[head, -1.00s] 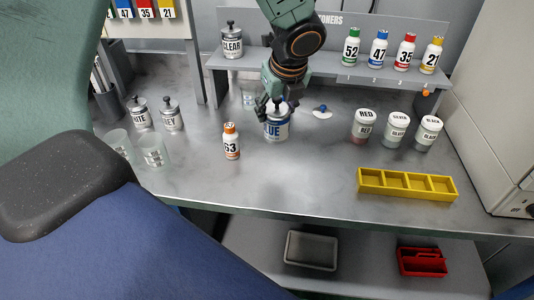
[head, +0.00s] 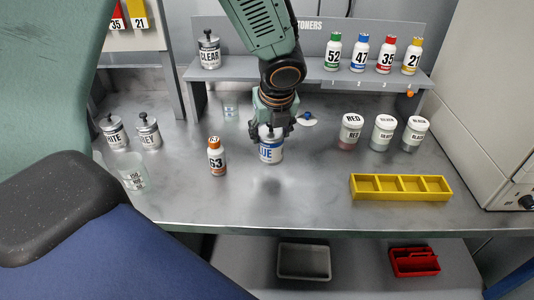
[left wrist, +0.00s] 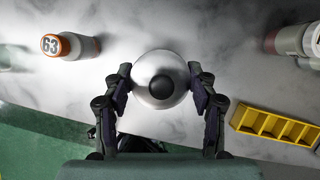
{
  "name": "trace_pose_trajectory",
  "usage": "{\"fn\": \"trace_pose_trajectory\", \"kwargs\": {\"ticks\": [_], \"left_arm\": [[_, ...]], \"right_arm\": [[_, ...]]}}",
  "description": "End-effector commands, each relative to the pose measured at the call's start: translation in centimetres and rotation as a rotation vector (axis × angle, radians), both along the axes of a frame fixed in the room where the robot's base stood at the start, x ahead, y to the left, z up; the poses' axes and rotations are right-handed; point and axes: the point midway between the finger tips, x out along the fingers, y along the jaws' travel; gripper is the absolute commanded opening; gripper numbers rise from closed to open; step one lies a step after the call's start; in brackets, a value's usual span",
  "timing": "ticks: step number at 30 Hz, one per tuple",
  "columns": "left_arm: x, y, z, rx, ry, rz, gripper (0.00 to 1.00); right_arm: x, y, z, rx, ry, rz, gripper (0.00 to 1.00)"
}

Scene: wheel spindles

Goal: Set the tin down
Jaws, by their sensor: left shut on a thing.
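The tin (head: 270,152) is white and silver with a blue band and lettering that reads "LUE". My left gripper (head: 270,130) comes down from above and is shut on its upper part. The tin looks upright, and a dark shadow lies on the bench in front of it, so it seems to be slightly above the surface. In the left wrist view the tin's round top with a dark knob (left wrist: 161,85) sits between the two fingers. My right gripper is not in view.
An orange-capped bottle 63 (head: 216,158) stands just left of the tin. Lidded jars (head: 383,132) and a yellow divided tray (head: 400,187) are to the right. Grey-topped tins (head: 148,132) and a clear cup (head: 134,178) are at left. The bench front (head: 270,205) is clear.

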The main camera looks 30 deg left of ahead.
Motion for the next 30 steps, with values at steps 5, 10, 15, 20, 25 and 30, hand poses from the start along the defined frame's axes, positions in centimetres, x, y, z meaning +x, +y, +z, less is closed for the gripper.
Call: {"fn": "trace_pose_trajectory", "kwargs": {"ticks": [5,10,15,20,25,30], "left_arm": [[0.1,0.1,-2.6,0.0,0.0,-0.002,0.0],[0.2,0.1,-4.8,0.0,-0.001,-0.003,0.0],[0.3,0.2,-5.1,0.0,-0.002,-0.003,0.0],[0.3,0.2,-5.0,0.0,-0.002,-0.003,0.0],[0.2,0.2,-5.3,0.0,-0.001,-0.004,0.62],[0.2,0.2,-5.3,0.0,-0.001,-0.004,0.76]], "right_arm": [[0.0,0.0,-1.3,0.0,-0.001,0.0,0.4],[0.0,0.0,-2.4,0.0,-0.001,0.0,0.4],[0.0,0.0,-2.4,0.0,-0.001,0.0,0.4],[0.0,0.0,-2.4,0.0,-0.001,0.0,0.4],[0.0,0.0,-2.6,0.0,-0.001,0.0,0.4],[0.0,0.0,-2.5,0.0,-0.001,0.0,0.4]]}}
